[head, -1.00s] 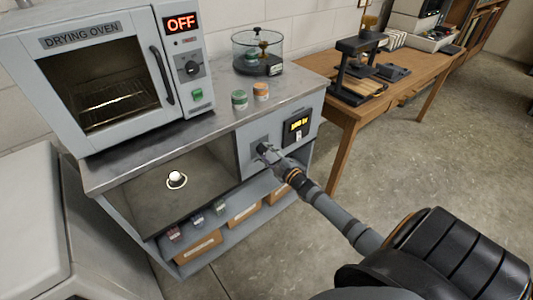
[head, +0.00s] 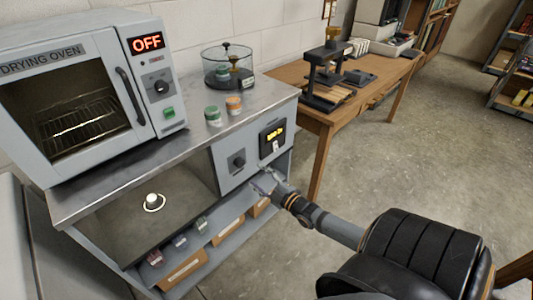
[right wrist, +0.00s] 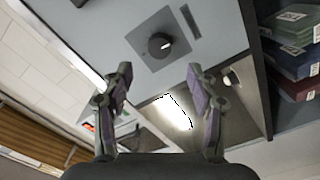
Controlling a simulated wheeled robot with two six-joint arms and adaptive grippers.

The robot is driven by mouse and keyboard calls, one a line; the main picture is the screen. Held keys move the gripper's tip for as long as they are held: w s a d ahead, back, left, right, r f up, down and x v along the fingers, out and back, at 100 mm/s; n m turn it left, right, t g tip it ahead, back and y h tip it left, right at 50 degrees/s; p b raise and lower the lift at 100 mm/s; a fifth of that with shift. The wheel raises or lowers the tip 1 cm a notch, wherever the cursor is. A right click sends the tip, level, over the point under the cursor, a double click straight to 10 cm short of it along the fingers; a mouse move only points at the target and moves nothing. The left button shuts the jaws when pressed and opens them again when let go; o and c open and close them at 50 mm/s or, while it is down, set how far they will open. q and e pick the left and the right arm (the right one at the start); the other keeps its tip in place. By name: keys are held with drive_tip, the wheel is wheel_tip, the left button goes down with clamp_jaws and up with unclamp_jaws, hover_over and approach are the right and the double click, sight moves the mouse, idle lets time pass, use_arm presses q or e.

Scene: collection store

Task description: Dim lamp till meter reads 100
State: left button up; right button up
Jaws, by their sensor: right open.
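The dark dimmer knob (head: 237,161) sits on the grey front panel of the bench. The meter (head: 272,135) beside it has a yellow display, too small to read surely. A white dome in a ring (head: 153,202) stands in the lit bay below the oven. My right gripper (head: 263,182) is open and empty, below and right of the knob and apart from it. In the right wrist view the knob (right wrist: 160,44) lies beyond the gap between the open fingertips (right wrist: 160,78), its white pointer mark visible. A bright white patch (right wrist: 174,111) shows there too. My left gripper is out of view.
The drying oven (head: 75,105), reading OFF, stands on the steel top. A glass desiccator (head: 228,65) and two small jars (head: 213,116) stand behind the panel. A wooden table (head: 290,78) is beyond.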

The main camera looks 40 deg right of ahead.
drive_tip(key=s, duration=0.3)
drive_tip(key=shift+s+d, duration=0.15)
drive_tip(key=shift+s, duration=0.25)
drive_tip(key=s+d+f+m+g+h+p, duration=0.1)
drive_tip(key=s+f+m+g+p, duration=0.2)
drive_tip(key=f, duration=0.4)
drive_tip(key=s+d+f+m+g+h+p, duration=0.1)
drive_tip(key=s+d+f+g, duration=0.1)
drive_tip(key=s+f, duration=0.4)
drive_tip(key=s+d+f+m+g+h+p, duration=0.1)
drive_tip(key=s+f+m+g+p, duration=0.15)
drive_tip(key=f, duration=0.45)
drive_tip(key=s+a+f+m+g+p, duration=0.2)
drive_tip(key=s+a+f+g, duration=0.2)
drive_tip(key=s, duration=0.9)
drive_tip(key=s+a+f+m+g+p, duration=0.3)
drive_tip(key=s+a+f+g, duration=0.2)
drive_tip(key=s+a+f, duration=0.5)
drive_tip(key=s, duration=0.2)
drive_tip(key=shift+s+y, duration=0.3)
drive_tip(key=shift+s, duration=0.05)
drive_tip(key=shift+f, duration=0.1)
